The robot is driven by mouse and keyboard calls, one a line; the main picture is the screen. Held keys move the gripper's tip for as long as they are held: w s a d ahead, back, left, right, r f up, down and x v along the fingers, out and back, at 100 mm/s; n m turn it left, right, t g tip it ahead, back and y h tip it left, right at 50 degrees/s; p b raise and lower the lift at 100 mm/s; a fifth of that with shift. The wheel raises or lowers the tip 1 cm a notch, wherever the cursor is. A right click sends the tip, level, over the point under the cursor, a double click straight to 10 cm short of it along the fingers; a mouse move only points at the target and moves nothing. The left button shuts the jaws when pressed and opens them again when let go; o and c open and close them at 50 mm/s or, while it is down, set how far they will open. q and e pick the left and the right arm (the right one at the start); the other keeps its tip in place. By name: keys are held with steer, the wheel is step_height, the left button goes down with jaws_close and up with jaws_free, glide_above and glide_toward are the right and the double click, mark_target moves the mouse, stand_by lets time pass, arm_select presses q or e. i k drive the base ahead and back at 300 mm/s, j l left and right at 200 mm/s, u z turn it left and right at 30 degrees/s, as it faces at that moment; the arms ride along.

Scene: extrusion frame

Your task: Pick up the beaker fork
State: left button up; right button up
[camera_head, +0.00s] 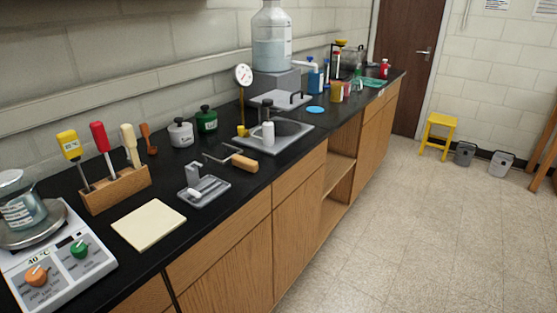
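The beaker fork is probably the tool with a light wooden handle (245,163) and a bent metal wire end pointing left. It lies on the black bench top (262,181), near the front edge and in front of the sink. No other tool of that shape shows. Neither of my grippers is in view, and nothing is seen touching the tool.
A grey tray (214,191) lies just left of the tool, and a sink with a white bottle (268,134) is behind it. A cream pad (148,225), a wooden tool rack (116,190) and a hot plate (62,262) stand further left. The floor (400,240) in front is clear.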

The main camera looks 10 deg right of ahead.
mark_target(252, 166)
steer(key=i+l+u, duration=0.1)
steer(key=u, duration=0.85)
steer(key=l+u, duration=1)
steer(key=l, duration=0.8)
steer(key=k, duration=0.05)
